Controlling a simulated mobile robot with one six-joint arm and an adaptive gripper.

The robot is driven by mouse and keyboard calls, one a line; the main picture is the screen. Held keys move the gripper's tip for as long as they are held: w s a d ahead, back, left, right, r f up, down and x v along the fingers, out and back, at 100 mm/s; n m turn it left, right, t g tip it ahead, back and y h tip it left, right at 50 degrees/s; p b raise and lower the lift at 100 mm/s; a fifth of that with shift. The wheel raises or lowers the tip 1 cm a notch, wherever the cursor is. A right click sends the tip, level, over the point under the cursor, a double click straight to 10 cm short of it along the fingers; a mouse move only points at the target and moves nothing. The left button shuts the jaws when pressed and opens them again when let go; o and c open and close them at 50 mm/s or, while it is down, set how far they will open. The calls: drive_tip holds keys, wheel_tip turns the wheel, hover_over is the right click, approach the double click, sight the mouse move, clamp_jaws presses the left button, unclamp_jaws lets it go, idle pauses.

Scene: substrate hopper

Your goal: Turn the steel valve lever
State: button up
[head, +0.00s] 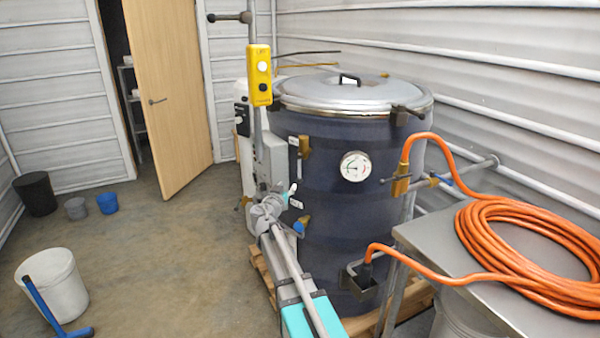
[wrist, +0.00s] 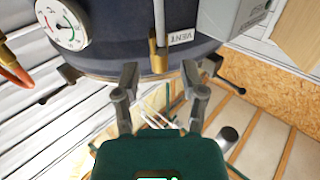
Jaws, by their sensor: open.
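In the wrist view a grey steel lever (wrist: 159,25) stands upright in the picture at a brass fitting (wrist: 153,56), beside a label reading VENT (wrist: 181,37). My gripper (wrist: 160,78) is open; its two fingertips lie on either side of the lever's lower end, and I cannot tell whether they touch it. In the head view my gripper (head: 290,192) is at the left front of the dark blue vessel (head: 340,240). An upper brass valve (head: 305,147) and a lower one with a blue handle (head: 300,225) are close to it.
A dial gauge (head: 355,167) is right of the valves. A yellow button box (head: 259,75) hangs at upper left. Orange hose (head: 530,255) lies coiled on a metal table (head: 440,235) at right. A white bucket (head: 55,285) stands at left; the floor between is clear.

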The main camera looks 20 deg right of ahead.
sight(299, 170)
idle(0.3)
drive_tip(key=x, duration=1.3)
drive_tip(key=shift+w+d, duration=0.3)
clamp_jaws()
drive_tip(key=shift+d, duration=0.15)
drive_tip(key=shift+a, duration=0.2)
